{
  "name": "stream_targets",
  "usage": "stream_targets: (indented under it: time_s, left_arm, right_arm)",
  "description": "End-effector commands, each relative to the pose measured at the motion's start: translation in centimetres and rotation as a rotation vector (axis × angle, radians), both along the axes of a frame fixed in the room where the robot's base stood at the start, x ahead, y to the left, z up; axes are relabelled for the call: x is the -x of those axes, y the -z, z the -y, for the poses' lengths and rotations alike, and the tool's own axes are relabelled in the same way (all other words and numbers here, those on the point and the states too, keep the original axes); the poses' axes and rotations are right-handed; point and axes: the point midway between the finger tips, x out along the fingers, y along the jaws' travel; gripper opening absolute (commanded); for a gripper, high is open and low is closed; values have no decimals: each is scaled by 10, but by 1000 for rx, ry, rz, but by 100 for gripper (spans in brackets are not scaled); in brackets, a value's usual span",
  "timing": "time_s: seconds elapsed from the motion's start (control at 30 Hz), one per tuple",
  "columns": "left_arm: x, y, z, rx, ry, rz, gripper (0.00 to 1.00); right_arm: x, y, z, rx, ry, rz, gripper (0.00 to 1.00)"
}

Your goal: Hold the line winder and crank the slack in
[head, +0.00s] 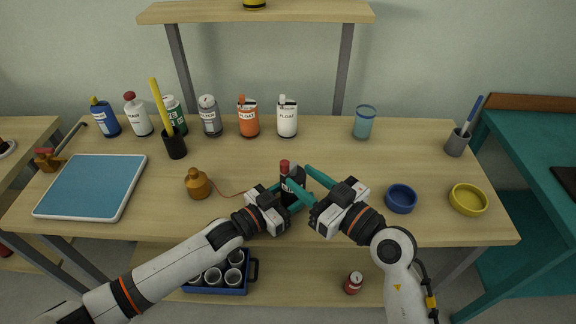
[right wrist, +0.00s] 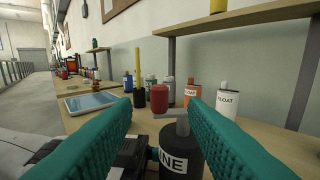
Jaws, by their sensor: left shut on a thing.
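The line winder (head: 286,193) is a dark upright drum with a red crank knob (head: 284,165) on top. In the right wrist view the black winder (right wrist: 182,152) shows part of a white label, a grey crank arm and the red knob (right wrist: 159,97). My left gripper (head: 288,203) is shut on the winder's body on the table. My right gripper (head: 297,176) is open, its teal fingers pointing at the winder. In the right wrist view the knob appears between the open fingers (right wrist: 160,106), with gaps on both sides. A thin line runs left to a brass-coloured weight (head: 198,184).
Several bottles (head: 249,118) and a blue cup (head: 364,122) stand along the back. A blue-topped tray (head: 93,187) lies left, beside a black pen cup (head: 174,146). A blue bowl (head: 401,199) and a yellow bowl (head: 468,200) sit right. The table between winder and bottles is clear.

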Motion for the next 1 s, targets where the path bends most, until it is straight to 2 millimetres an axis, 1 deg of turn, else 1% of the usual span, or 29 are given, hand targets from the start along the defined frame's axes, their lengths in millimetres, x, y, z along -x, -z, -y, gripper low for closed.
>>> stream_targets:
  time_s: [0.03,0.1,0.23,0.4,0.67,0.77,0.87,0.97,1.0]
  left_arm:
    - [0,0,0,1,0,1,25]
    - [0,0,0,1,0,1,25]
    - [0,0,0,1,0,1,25]
    - [0,-1,0,1,0,1,25]
    - [0,-1,0,2,0,1,25]
    - [0,-1,0,2,0,1,25]
    - [0,-1,0,2,1,1,25]
    - [0,-1,0,2,0,1,25]
    - [0,-1,0,2,0,1,25]
  right_arm:
    - [8,1,7,2,1,-1,39]
    - [15,1,15,2,1,-1,39]
    - [25,0,25,1,0,0,39]
    - [29,0,30,2,0,1,39]
    - [28,-1,29,0,-1,1,38]
    - [20,-3,26,-19,-2,8,38]
    - [0,-7,20,-64,-3,17,38]
    - [-34,-15,13,-133,4,26,38]
    - [-50,-18,11,-163,12,28,38]
